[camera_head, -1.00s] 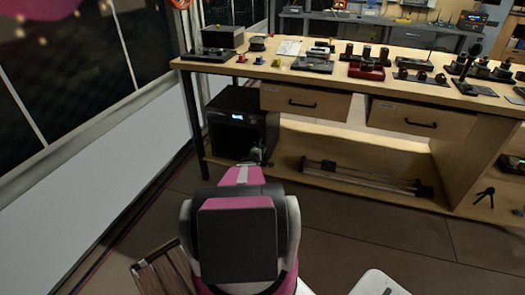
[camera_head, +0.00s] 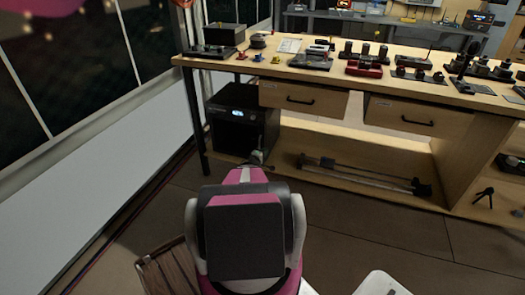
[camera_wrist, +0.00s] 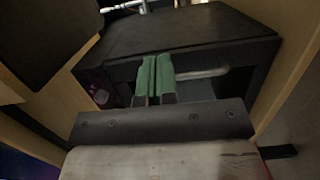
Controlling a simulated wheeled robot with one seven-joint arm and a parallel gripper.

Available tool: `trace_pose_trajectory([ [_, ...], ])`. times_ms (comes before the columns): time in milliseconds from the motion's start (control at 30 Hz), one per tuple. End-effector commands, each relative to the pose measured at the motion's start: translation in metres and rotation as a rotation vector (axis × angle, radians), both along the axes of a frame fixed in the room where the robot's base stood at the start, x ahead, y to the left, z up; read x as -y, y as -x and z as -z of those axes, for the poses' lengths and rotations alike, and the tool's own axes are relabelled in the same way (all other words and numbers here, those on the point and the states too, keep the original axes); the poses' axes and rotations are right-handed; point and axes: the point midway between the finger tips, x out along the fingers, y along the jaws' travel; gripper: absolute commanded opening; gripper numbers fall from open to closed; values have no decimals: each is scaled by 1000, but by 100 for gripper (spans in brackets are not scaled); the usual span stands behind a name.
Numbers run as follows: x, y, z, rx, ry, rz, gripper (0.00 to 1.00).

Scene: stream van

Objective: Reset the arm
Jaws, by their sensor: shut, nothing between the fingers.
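My gripper (camera_wrist: 155,78) shows in the wrist view with its two green fingertips together, shut and empty. It points toward a black box-shaped unit (camera_wrist: 180,32). In the head view my pink and white arm reaches forward from the bottom middle, and its far end (camera_head: 257,158) is low, close to the front of the same black unit (camera_head: 238,120) under the bench's left end. The fingers are too small there to make out. I cannot tell whether they touch the unit.
A wooden workbench (camera_head: 210,63) with two drawers carries several small dark devices. A rod-like piece of equipment (camera_head: 365,175) lies on its lower shelf. A white wall with windows runs along the left. A slatted wooden item (camera_head: 168,272) stands low at the left. Brown floor is open to the right.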

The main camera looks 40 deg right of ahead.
Motion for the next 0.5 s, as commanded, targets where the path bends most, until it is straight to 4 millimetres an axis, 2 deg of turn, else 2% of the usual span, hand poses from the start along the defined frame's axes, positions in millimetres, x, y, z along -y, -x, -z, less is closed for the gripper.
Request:
trace_pose_trajectory([
  [33,-1,10,-1,0,-1,2,0],
  [300,-4,57,-2,0,-1,2,0],
  [500,-4,71,-1,0,0,1,0],
])
